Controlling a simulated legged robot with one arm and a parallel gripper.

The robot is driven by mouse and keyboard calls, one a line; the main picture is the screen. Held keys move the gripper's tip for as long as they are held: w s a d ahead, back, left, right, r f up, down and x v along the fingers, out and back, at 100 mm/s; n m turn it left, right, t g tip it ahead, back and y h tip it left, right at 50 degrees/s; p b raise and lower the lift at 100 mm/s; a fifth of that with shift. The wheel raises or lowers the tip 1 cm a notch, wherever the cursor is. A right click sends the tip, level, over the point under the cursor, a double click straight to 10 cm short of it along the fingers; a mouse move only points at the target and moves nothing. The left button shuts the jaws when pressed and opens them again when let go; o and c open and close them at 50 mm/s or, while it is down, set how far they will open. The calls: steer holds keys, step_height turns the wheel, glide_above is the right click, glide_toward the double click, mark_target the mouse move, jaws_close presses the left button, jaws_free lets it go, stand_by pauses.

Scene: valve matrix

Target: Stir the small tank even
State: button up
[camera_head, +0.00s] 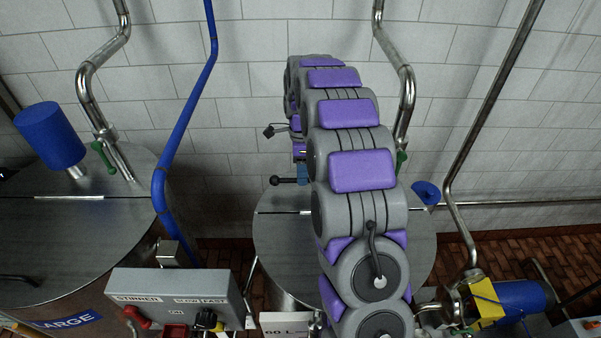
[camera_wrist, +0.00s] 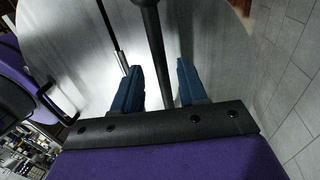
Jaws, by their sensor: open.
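The small tank (camera_head: 280,245) has a round grey metal lid and a white 60 L label (camera_head: 285,324) on its front; my arm covers much of it. A dark rod with a black ball knob (camera_head: 275,180) stands out above the lid, beside the blue fingers of my gripper (camera_head: 303,174). In the wrist view, my gripper (camera_wrist: 156,76) is open. The dark rod (camera_wrist: 157,45) runs between its two blue fingers, which stand apart on either side of it. I cannot tell whether either finger touches the rod. The tank's contents are hidden.
The large tank (camera_head: 70,225) with a blue motor (camera_head: 50,135) stands at the left. A grey stirrer control box (camera_head: 180,297) is in front. Steel pipes and a blue pipe (camera_head: 183,125) rise nearby. A blue and yellow pump (camera_head: 515,298) is at the right.

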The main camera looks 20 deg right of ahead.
steer(key=shift+s+d+f, duration=0.1)
steer(key=shift+d+f, duration=0.15)
steer(key=shift+d, duration=0.2)
steer(key=shift+d+f, duration=0.2)
steer(key=shift+d, duration=0.25)
steer(key=shift+a, duration=1.05)
steer(key=c, duration=0.4)
steer(key=shift+d, duration=0.15)
steer(key=c, duration=0.3)
steer(key=shift+d, duration=0.3)
jaws_close()
